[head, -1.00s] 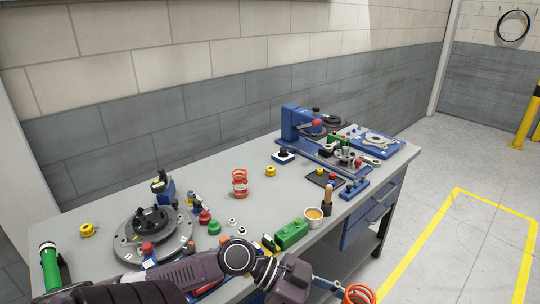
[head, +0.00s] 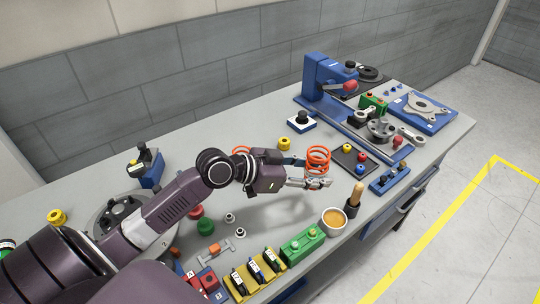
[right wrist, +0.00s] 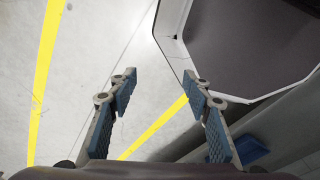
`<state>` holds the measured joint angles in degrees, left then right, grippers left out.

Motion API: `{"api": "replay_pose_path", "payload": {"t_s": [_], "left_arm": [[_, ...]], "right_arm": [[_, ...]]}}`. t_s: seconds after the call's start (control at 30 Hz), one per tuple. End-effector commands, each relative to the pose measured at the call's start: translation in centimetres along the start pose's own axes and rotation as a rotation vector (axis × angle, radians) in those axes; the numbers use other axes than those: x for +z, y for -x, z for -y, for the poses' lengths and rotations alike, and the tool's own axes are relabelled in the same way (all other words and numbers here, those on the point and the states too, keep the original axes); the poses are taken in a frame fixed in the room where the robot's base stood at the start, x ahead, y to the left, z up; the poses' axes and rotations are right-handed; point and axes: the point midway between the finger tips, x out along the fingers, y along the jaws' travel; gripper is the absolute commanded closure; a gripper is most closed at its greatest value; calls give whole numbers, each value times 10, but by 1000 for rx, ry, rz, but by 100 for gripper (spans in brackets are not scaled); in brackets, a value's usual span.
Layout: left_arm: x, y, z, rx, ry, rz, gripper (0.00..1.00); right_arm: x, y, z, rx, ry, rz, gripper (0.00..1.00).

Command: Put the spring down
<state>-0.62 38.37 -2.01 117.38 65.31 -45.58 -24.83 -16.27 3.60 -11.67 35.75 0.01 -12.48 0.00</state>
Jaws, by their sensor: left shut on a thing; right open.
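An orange coil spring (head: 318,160) is held upright in my left gripper (head: 308,181), over the right-hand part of the workbench (head: 262,222) in the head view. The gripper is shut on its lower part. The spring appears to be above the bench top, though its exact height is hard to tell. A second orange spring (head: 239,150) is mostly hidden behind my left arm, with only a bit of its top showing. My right gripper (right wrist: 158,88) is open and empty over the floor in the right wrist view.
A black tray with coloured knobs (head: 350,160) lies right of the held spring. A cup (head: 334,221) and a wooden-handled tool (head: 354,198) stand in front. A yellow knob (head: 285,144) and a blue press (head: 318,76) are behind. Bare bench top lies between gripper and green block (head: 302,245).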

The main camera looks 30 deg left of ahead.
Motion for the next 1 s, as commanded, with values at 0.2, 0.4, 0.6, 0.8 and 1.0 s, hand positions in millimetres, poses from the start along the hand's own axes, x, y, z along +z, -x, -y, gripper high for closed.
{"api": "replay_pose_path", "payload": {"t_s": [0.2,0.4,0.6,0.8,1.0], "left_arm": [[-64,-38,46,-146,52,-12,98],[-108,-53,72,-243,94,-8,98],[-124,-58,83,-284,116,-4,98],[-92,-72,83,-287,124,4,98],[-43,-92,83,-287,123,3,98]], "right_arm": [[33,0,-16,18,5,46,55],[38,0,-23,26,6,51,55],[16,-1,-15,17,1,19,55],[7,4,-5,6,-1,7,55],[14,12,-6,7,1,19,55]]}}
